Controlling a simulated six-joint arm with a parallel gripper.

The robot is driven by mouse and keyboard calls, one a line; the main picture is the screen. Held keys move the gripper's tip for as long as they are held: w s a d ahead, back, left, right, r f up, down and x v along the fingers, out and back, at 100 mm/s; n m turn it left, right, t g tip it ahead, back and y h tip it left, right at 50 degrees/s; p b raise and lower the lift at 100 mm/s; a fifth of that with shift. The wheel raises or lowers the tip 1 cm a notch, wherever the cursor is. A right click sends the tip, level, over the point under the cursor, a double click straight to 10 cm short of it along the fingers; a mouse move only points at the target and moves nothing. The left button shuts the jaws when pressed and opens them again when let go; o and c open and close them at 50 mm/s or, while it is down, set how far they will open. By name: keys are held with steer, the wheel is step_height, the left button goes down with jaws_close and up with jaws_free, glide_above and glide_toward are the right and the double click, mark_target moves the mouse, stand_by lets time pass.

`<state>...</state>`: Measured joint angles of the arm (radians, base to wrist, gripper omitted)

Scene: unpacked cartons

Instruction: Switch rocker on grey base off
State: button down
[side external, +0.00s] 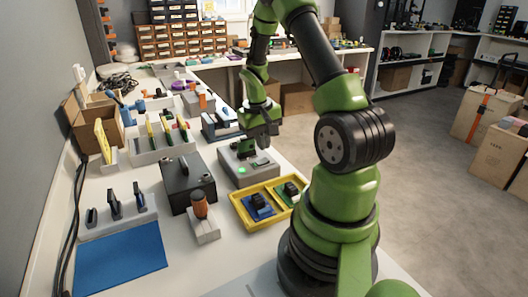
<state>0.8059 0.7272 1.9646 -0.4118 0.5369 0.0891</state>
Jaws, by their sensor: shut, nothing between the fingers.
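The grey base (234,160) is a low box on the white table, just behind the yellow tray. A green light glows on its top (242,170). A small dark part, which looks like the rocker (262,162), sits on its top right; its tilt is too small to read. My gripper (266,143) points down over the back of the base, shut and empty. I cannot tell whether its fingertips touch anything on the base.
A yellow tray (240,217) with blue and green pieces stands in front. Racks of tools stand behind. A blue mat (121,258) lies front left.

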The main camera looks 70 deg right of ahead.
mark_target(261, 161)
steer(key=shift+s+d+f, duration=0.1)
steer(key=shift+f, duration=0.8)
steer(key=shift+s+d+f, duration=0.1)
steer(key=shift+f, duration=0.8)
steer(key=shift+s+d+f, duration=0.2)
steer(key=shift+f, duration=0.3)
steer(key=shift+d, duration=0.1)
steer(key=shift+w, duration=0.2)
steer(key=shift+w+a+r, duration=0.1)
steer(key=shift+w+a, duration=0.4)
steer(key=shift+a, duration=0.2)
